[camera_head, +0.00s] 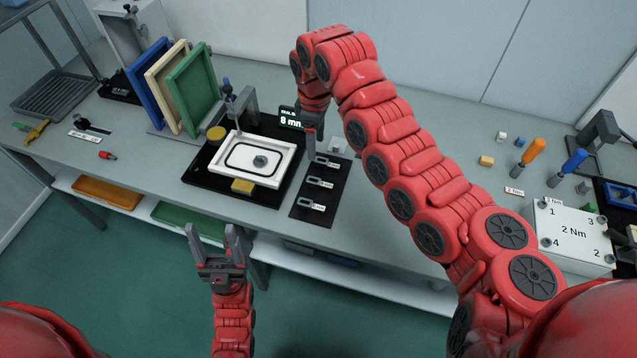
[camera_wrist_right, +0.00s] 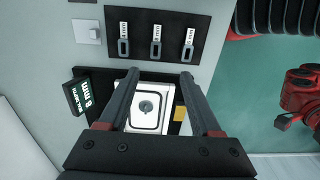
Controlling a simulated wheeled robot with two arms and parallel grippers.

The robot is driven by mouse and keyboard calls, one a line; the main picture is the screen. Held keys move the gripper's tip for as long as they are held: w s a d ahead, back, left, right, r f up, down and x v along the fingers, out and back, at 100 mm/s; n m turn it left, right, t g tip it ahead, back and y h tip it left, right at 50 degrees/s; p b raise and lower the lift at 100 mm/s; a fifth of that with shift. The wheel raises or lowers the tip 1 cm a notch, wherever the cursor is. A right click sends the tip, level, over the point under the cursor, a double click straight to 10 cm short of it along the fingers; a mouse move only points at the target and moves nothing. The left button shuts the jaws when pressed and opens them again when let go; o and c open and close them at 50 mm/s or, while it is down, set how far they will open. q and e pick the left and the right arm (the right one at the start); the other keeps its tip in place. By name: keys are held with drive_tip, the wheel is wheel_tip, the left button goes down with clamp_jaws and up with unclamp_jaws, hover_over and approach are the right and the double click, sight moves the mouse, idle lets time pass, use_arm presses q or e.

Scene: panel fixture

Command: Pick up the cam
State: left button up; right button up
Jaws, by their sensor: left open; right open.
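Three grey slotted pieces with white size labels lie in a row on a black mat (camera_head: 302,208); I cannot tell whether one is the cam. In the right wrist view they show at the top: the left piece (camera_wrist_right: 123,48), middle piece (camera_wrist_right: 157,48) and right piece (camera_wrist_right: 189,52). My right gripper (camera_head: 315,130) is open and empty, above the back of the mat. In the right wrist view its fingers (camera_wrist_right: 160,75) spread on either side of a white panel (camera_wrist_right: 165,95) lying below. My left gripper (camera_head: 214,232) is open and empty in front of the bench.
The white panel sits in a black fixture (camera_head: 203,165) with a yellow block (camera_head: 242,186) at its front. A display (camera_head: 290,118) reading 8 mm stands behind. Coloured frames (camera_head: 190,90) stand to the left. A white 2 Nm box (camera_head: 575,235) and screwdrivers are at right.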

drive_tip(key=p, duration=0.2)
hover_over(317, 178)
drive_tip(key=s, duration=0.2)
wheel_tip(317, 178, down, 11)
drive_tip(key=shift+w+a+r, duration=0.1)
drive_tip(key=shift+r, duration=0.05)
drive_tip(key=shift+w+f, duration=0.1)
drive_tip(key=shift+f, duration=0.45)
drive_tip(key=f, duration=0.1)
drive_tip(key=f+p, duration=0.1)
drive_tip(key=f, duration=0.1)
drive_tip(key=shift+w+f, duration=0.1)
drive_tip(key=shift+w, duration=0.15)
drive_tip(key=shift+f, duration=0.55)
clamp_jaws()
